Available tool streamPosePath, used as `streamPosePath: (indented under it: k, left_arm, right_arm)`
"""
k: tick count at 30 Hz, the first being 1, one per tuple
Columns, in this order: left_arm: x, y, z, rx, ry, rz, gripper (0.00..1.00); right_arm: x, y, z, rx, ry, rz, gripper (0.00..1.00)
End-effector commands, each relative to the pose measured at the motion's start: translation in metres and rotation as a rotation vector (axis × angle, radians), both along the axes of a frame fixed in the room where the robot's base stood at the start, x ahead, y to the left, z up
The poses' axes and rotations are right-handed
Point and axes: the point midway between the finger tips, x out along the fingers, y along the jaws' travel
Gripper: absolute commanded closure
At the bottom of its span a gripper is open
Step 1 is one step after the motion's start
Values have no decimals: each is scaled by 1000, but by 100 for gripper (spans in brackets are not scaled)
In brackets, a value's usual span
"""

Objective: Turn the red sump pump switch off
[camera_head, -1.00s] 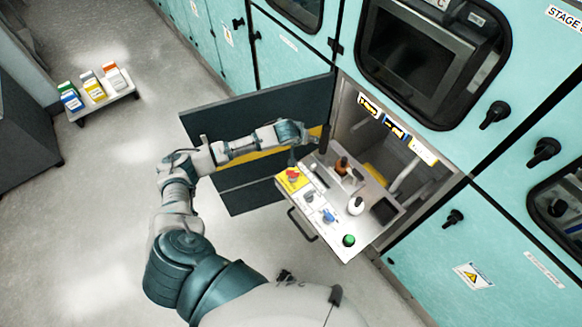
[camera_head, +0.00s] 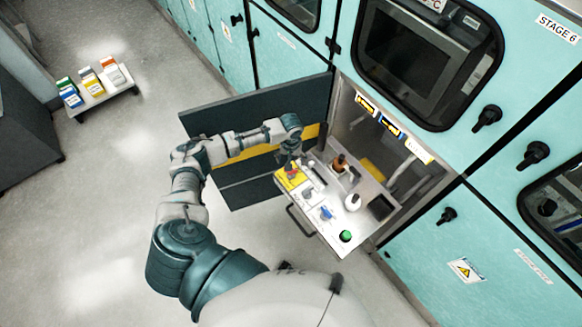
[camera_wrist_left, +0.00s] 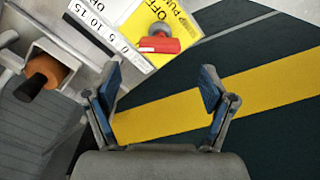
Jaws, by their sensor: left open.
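The red switch (camera_head: 293,173) sits on a yellow label (camera_head: 284,180) at the left corner of the pulled-out white panel. In the left wrist view the red switch (camera_wrist_left: 158,44) shows a red bar handle on a grey round base, by the letters "OFF". My left gripper (camera_wrist_left: 160,80) is open and empty, its blue-padded fingers apart. The switch appears just beyond the fingertips, between them in the picture, and contact is not visible. In the head view my left gripper (camera_head: 289,158) is over the switch end of the panel, its fingers hard to make out.
A dark open door (camera_head: 245,187) with a yellow stripe stands behind my arm. Teal cabinets (camera_head: 425,215) line the right.

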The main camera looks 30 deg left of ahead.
Motion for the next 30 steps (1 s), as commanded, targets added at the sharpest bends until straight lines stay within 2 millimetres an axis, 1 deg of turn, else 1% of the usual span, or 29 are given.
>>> streamPosePath:
  k: [1,3,6,9,13,20,21,23,24,26,27,28,30]
  left_arm:
    - [-1,0,-13,1,4,1,17]
    - [-1,0,-26,1,3,2,17]
    - [-1,0,-41,0,2,1,17]
    - [0,0,-51,1,1,1,17]
    - [0,0,-56,1,0,1,17]
    - [0,0,-56,0,0,1,17]
    - [0,0,-56,0,0,1,22]
    - [0,0,-56,0,0,1,37]
    - [0,0,-56,0,0,1,47]
    - [0,0,-56,0,0,1,62]
    - [0,0,-56,0,0,1,72]
    - [0,0,-56,0,0,1,76]
    - [0,0,-56,0,0,1,77]
  right_arm:
    - [0,0,-2,0,1,0,60]
    - [0,0,-3,1,1,0,60]
    - [-1,0,-5,1,1,0,60]
    - [-1,1,-6,1,2,-1,60]
    - [-1,1,-6,1,2,-1,60]
    - [-1,1,-6,1,1,-1,60]
    - [-1,1,-6,1,1,-1,60]
    - [-1,1,-6,1,1,-1,60]
    - [-1,1,-6,1,1,-1,60]
    - [-1,1,-6,1,1,-1,60]
    - [-1,1,-6,1,1,-1,60]
    - [-1,1,-6,1,1,-1,60]
    - [-1,1,-6,1,1,-1,60]
